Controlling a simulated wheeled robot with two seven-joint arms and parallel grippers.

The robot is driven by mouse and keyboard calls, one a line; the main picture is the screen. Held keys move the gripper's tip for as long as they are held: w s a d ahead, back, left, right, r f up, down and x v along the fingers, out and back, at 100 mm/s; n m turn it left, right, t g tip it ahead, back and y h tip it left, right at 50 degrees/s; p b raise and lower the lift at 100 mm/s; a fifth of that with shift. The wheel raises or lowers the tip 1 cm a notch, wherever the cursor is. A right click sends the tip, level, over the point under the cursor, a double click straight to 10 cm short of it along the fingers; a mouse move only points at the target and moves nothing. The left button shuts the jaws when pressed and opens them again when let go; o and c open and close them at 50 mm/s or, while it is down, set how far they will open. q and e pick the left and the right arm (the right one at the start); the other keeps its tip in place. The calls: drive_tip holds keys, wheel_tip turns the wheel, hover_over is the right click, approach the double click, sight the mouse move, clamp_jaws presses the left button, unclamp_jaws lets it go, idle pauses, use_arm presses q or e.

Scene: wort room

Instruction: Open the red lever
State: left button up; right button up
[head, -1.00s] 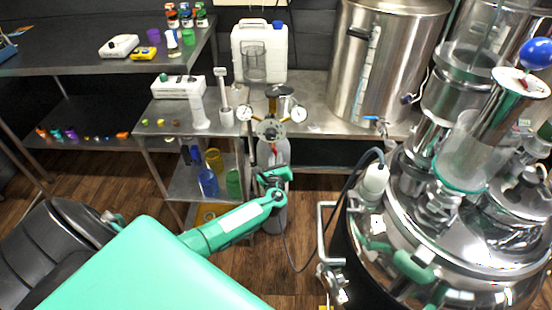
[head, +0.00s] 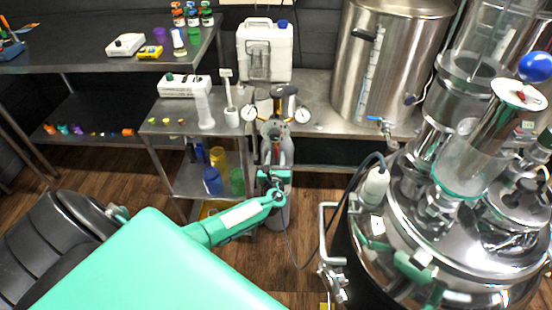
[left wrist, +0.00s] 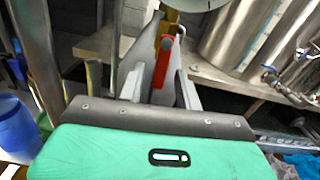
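The red lever (left wrist: 164,58) shows in the left wrist view as an upright red bar below a brass-coloured fitting. The gas cylinder (head: 281,214) with two round gauges stands on the floor, partly behind my left arm. My left gripper (head: 273,152) is in front of the cylinder's top, below the gauges. In the left wrist view my left gripper (left wrist: 166,60) has its grey fingers apart, one on each side of the red lever. Contact with the lever cannot be told. My right gripper is out of view.
A small steel trolley (head: 185,122) with cups stands left of the cylinder. A steel bench (head: 318,112) with a white canister (head: 265,62) and a large kettle (head: 392,70) is behind. A shiny vessel (head: 470,235) with a dark cable stands close on the right.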

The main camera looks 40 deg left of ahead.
use_arm(q)
drive_tip(key=v, duration=1.3)
drive_tip(key=shift+s+d, duration=0.25)
drive_tip(key=shift+s, duration=0.05)
